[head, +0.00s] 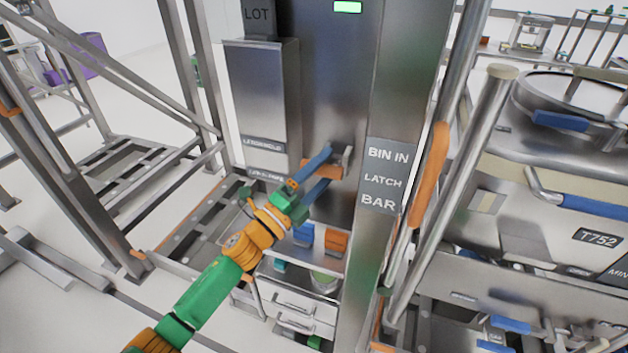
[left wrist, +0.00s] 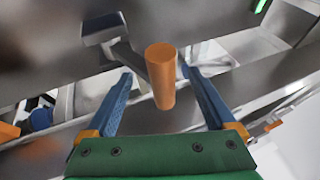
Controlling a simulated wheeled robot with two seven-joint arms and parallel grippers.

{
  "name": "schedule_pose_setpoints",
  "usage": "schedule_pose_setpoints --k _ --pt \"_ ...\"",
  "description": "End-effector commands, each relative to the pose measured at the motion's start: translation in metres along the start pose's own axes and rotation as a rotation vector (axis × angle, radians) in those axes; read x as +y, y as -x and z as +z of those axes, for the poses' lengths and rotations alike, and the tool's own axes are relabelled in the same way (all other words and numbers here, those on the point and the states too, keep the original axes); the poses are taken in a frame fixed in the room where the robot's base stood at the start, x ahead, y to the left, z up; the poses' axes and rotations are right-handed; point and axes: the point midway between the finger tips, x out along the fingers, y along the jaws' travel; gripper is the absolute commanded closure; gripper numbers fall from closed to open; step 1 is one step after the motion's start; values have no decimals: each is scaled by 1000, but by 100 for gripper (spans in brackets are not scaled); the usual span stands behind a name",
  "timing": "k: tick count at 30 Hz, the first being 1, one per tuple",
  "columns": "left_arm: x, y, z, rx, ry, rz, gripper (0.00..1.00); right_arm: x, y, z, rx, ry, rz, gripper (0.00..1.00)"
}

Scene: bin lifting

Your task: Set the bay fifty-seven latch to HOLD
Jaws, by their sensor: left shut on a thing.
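The latch has an orange grip (head: 322,169) on a grey metal arm (head: 347,158), fixed to the steel column left of the BIN IN, LATCH, BAR labels (head: 385,180). My left gripper (head: 326,167) reaches it from the lower left, with blue fingers on either side of the grip. It is shut on the orange grip. In the left wrist view the grip (left wrist: 162,80) stands between the fingers, and its grey arm (left wrist: 125,55) runs to the upper left. I cannot read a HOLD mark or a bay number. My right gripper is out of view.
A green light (head: 347,6) glows at the column's top. A grey metal box (head: 262,95) is left of the latch. A steel post (head: 450,190) and an orange-sleeved bar (head: 429,175) stand close right. Metal framing (head: 95,150) fills the left. A bin labelled T752 (head: 597,238) is right.

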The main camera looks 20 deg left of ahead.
Motion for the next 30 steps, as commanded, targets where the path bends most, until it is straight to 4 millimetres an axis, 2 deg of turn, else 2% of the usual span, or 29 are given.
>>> schedule_pose_setpoints --k 6,10,14,30 --pt "-1 47 -2 4 -3 -3 35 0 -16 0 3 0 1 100" --pt "-2 65 -2 3 0 -3 35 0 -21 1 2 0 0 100" --pt "-4 70 -3 4 1 -3 35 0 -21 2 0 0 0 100" --pt "-4 70 -3 4 2 -1 35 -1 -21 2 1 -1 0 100"
